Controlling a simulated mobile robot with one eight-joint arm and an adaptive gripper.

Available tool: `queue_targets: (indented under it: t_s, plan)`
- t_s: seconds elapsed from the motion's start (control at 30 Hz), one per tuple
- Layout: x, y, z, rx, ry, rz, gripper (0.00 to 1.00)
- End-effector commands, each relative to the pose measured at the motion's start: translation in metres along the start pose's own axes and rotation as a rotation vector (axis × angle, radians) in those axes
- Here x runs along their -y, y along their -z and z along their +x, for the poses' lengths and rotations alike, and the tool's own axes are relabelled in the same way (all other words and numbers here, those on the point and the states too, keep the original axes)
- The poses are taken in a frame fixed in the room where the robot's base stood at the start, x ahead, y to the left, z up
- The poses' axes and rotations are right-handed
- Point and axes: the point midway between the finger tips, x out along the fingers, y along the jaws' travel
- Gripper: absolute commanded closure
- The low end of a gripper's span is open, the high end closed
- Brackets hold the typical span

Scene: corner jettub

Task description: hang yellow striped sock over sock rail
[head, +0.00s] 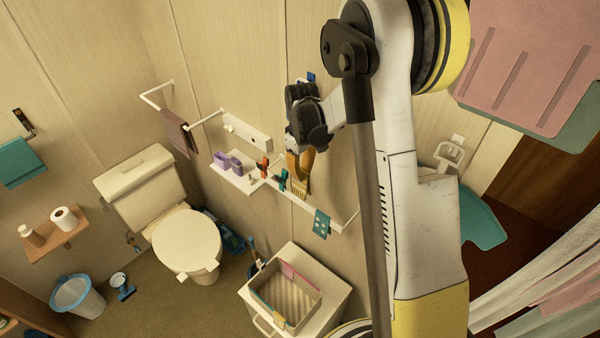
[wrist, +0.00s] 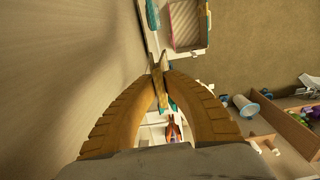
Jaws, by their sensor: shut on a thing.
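My gripper (head: 300,165) points down at the wall, its ochre fingers shut on the yellow striped sock (head: 298,188). The sock hangs below the fingertips, in front of or at the white sock rail (head: 335,207); I cannot tell whether it touches or lies over the rail. A teal dotted sock (head: 322,223) hangs on the rail to the right. In the wrist view my gripper's fingertips (wrist: 165,72) close together, with part of the yellow sock (wrist: 159,94) between the fingers. The arm hides part of the wall to the right.
A white wall shelf (head: 235,180) with purple cups (head: 228,163) adjoins the rail at left. Small orange and teal items sit near the rail's left end. A toilet (head: 185,238) is farther left.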

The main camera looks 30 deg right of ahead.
Motion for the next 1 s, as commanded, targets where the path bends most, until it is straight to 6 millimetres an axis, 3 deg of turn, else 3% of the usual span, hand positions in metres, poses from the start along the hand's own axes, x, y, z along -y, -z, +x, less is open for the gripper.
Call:
queue_targets:
  t_s: [0.5, 1.0]
  plan:
    - [0.0, 0.0, 0.002, 0.0, -0.001, 0.001, 1.0]
    - [0.0, 0.0, 0.038, 0.0, -0.001, 0.001, 1.0]
